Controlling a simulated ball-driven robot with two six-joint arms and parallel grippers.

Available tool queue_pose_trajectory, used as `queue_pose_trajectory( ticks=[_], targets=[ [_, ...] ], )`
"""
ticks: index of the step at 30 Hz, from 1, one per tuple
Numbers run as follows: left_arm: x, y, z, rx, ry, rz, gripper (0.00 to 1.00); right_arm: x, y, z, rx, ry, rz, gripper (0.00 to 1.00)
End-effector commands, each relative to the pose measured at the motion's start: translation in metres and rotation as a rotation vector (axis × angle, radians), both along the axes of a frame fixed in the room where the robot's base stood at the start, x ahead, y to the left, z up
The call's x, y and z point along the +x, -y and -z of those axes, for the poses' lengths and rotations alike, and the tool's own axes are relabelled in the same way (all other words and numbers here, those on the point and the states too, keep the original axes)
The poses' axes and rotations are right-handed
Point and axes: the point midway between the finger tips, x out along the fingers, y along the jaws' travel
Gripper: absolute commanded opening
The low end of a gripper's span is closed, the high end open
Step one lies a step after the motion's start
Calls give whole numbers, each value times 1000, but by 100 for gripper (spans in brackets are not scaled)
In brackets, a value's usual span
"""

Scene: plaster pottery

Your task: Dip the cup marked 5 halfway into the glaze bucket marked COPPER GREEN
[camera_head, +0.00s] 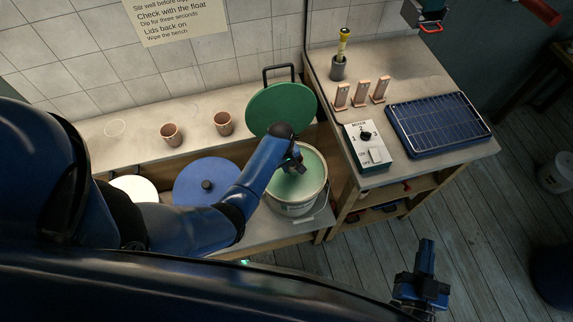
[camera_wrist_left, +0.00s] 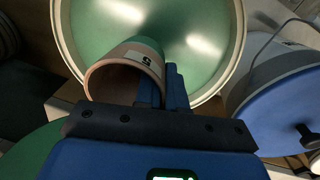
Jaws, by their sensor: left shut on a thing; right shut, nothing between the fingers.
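The cup marked 5 (camera_wrist_left: 125,68) is clay-coloured, with a black 5 on a pale label. My left gripper (camera_wrist_left: 165,88) is shut on its wall. The cup tilts over the green glaze (camera_wrist_left: 200,45); its far end looks green, and I cannot tell whether that end is coated or under the surface. In the head view, my left gripper (camera_head: 294,165) is over the open bucket (camera_head: 297,208) of green glaze, mostly hiding the cup. No bucket lettering is readable. My right gripper (camera_head: 427,245) is shut and empty over the floor at lower right.
A green lid (camera_head: 280,108) leans behind the bucket. A blue-lidded bucket (camera_head: 195,180) and a white one (camera_head: 135,187) stand to its left. Two clay cups (camera_head: 223,123) (camera_head: 171,134) stand on the ledge. The right bench holds a mixer box (camera_head: 366,145) and a blue rack tray (camera_head: 438,124).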

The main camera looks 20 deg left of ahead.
Motion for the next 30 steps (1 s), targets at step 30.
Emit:
queue_pose_trajectory(
  ticks=[30],
  targets=[
    [0,0,-77,0,0,0,0,0,0,-74,0,0,0,0]
  ],
)
